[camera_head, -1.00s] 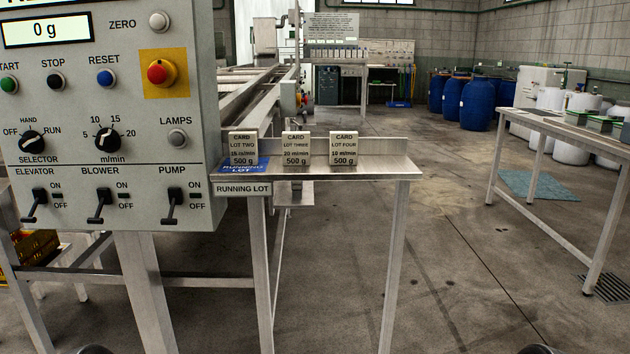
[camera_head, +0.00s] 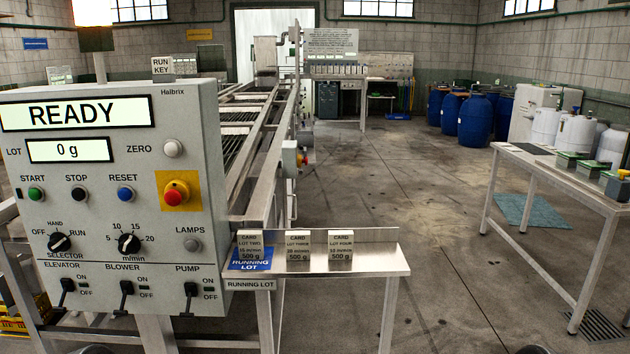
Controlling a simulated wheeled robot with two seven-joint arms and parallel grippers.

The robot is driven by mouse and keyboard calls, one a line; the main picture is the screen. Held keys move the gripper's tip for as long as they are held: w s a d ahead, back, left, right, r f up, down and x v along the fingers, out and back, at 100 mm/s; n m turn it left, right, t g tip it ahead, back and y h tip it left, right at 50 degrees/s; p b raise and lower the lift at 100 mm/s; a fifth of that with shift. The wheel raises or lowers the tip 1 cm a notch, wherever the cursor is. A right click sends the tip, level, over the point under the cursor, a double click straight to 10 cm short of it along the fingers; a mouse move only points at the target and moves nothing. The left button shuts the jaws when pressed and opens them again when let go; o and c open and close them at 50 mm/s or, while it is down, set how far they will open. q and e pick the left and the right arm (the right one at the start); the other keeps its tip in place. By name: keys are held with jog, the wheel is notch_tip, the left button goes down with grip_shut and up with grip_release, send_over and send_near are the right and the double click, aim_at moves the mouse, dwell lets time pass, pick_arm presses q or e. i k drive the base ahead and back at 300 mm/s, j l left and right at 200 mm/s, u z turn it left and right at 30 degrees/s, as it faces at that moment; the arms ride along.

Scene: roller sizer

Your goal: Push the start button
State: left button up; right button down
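The green START button (camera_head: 36,194) is at the left of the grey control panel (camera_head: 150,240), below the lot display. The black STOP button (camera_head: 79,194) and blue RESET button (camera_head: 125,194) are to its right. The upper display (camera_head: 77,114) reads READY, and the lot display (camera_head: 69,150) reads 0 g. The red emergency knob (camera_head: 176,192) sits on a yellow plate. The selector knob (camera_head: 60,243) is below START; its exact setting is hard to tell. The elevator, blower and pump levers hang downward. Neither gripper is in view, and nothing covers the START button.
A metal shelf (camera_head: 385,262) right of the panel carries three lot cards; the LOT TWO card (camera_head: 249,245) stands at the blue RUNNING LOT mark. A lit lamp (camera_head: 97,38) stands above the panel. A table (camera_head: 560,172) is at right. The floor between is clear.

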aim_at(34, 194)
jog(key=u, duration=1.4)
